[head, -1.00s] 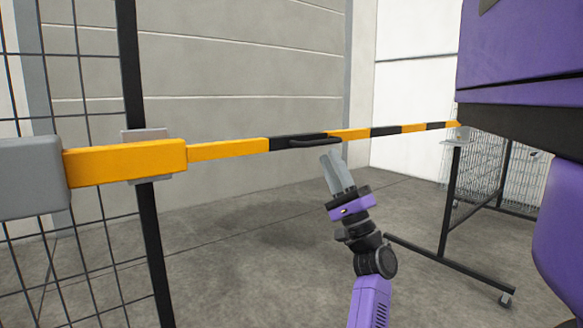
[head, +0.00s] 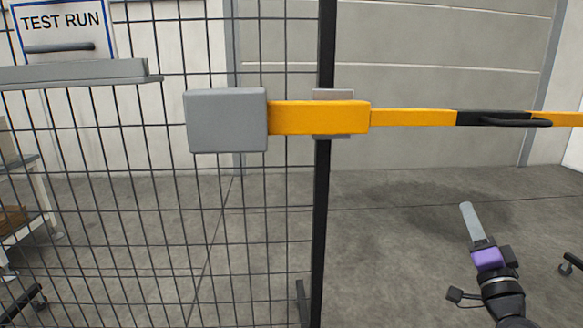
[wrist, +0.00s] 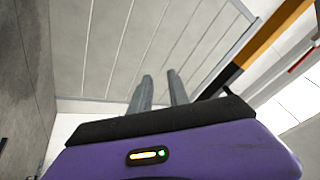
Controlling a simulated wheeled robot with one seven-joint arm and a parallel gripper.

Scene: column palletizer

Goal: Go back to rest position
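My gripper (head: 465,206) is at the lower right of the head view, below the yellow and black barrier bar (head: 412,117) and apart from it. Its grey fingers point up and slightly left. In the wrist view the two fingers of my gripper (wrist: 160,78) stand apart with nothing between them. The bar's black handle (head: 515,122) is above and right of the fingertips in the head view, and nothing holds it. The bar runs level across the opening. It also shows at the upper right of the wrist view (wrist: 262,45).
A black mesh fence (head: 215,225) with a post (head: 322,210) stands at the left. A grey box (head: 227,120) sits at the bar's left end. A TEST RUN sign (head: 62,22) hangs at the upper left. Concrete floor (head: 400,240) is clear beyond the fence.

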